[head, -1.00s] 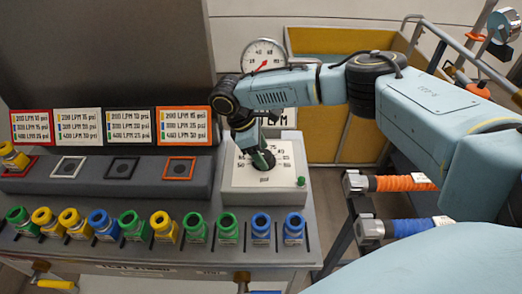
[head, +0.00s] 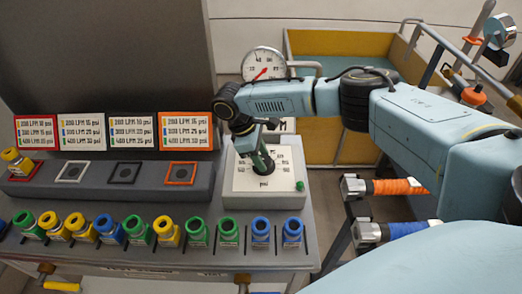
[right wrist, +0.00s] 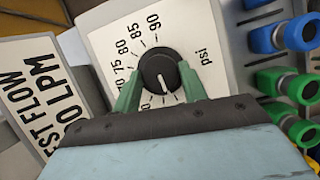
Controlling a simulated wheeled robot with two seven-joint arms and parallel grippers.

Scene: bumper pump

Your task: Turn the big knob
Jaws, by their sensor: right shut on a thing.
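The big knob (right wrist: 158,72) is black and round with a white pointer line, on a white dial plate (right wrist: 112,32) marked with numbers and "psi". In the right wrist view the two green fingers of my right gripper (right wrist: 158,88) are on either side of the knob, shut on it. The pointer line points toward the lower part of the picture, toward my gripper. In the head view my right gripper (head: 262,160) reaches down onto the white dial box (head: 285,183) and hides most of the knob. My left gripper does not show.
A round gauge (head: 263,65) with a red needle stands behind the arm. Several coloured nozzles (head: 197,232) line the bench front. Sockets (head: 125,172) and label cards (head: 131,131) lie left of the dial box. Orange (head: 398,187) and blue hoses (head: 408,228) are at the right.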

